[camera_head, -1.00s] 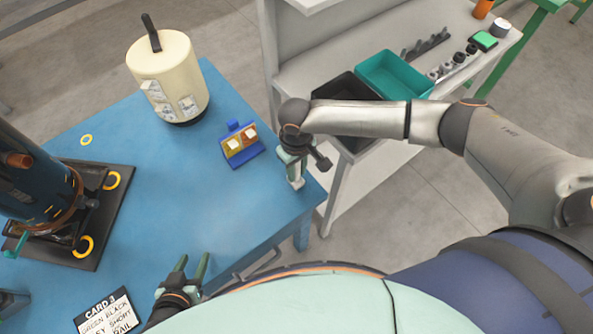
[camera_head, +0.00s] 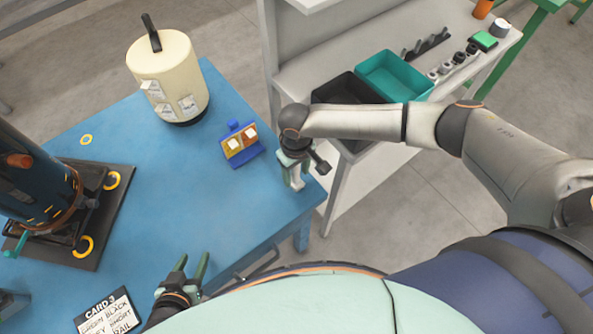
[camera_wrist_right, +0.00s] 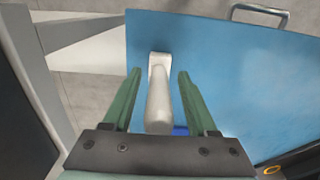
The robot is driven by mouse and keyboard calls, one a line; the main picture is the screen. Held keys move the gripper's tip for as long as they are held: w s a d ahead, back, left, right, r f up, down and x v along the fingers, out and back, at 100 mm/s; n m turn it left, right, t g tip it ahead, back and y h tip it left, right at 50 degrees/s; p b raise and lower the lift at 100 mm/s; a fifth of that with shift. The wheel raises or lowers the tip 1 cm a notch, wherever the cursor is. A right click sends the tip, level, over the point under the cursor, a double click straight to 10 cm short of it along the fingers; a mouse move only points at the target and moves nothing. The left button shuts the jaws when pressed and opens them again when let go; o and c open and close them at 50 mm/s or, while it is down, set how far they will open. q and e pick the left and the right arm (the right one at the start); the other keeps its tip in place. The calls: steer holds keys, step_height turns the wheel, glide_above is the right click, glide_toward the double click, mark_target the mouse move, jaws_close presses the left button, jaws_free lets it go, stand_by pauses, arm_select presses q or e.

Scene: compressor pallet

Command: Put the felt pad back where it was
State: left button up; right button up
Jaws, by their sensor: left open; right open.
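I cannot tell for certain which item is the felt pad. A small blue stand (camera_head: 243,158) on the blue table holds an orange and a yellowish square, each with a pale patch. A green-topped block (camera_head: 484,41) lies on the grey shelf. My right gripper (camera_head: 296,182) is open, pointing down near the table's right corner. In the right wrist view its fingers (camera_wrist_right: 160,76) stand on either side of a white, rounded upright piece (camera_wrist_right: 159,100), which shows clear of both fingers. My left gripper (camera_head: 191,264) is open and empty over the table's front edge.
A cream canister (camera_head: 168,75) stands at the table's back. A dark machine (camera_head: 35,185) sits on a black plate at left. A card (camera_head: 108,314) lies in front. Black (camera_head: 335,90) and teal (camera_head: 393,68) bins sit on the shelf. The middle of the table is clear.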

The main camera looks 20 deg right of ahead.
step_height(320, 180, up, 12)
steer(key=shift+f+p, duration=0.1)
steer(key=shift+p, duration=0.25)
steer(key=s+a+f+t+y, duration=0.1)
steer(key=s+a+t+y, duration=0.1)
steer(key=a+y, duration=0.35)
steer(key=s+a+f+t+y, duration=0.2)
steer(key=a, duration=0.6)
steer(key=s+d+f+t+h, duration=0.1)
steer(key=s+d+f+t, duration=0.1)
steer(key=d, duration=0.4)
steer(key=s+d+f+m+t+h, duration=0.1)
steer(key=s+d+f+h, duration=0.1)
steer(key=s+d+f, duration=0.2)
steer(key=s+d+f+m+t+h, duration=0.1)
steer(key=s+d+f+t+h, duration=0.1)
steer(key=d, duration=0.6)
step_height(320, 180, down, 2)
steer(key=shift+s+f+t, duration=0.25)
steer(key=shift+s+t, duration=0.05)
steer(key=shift+s, duration=0.35)
steer(key=shift+d, duration=0.1)
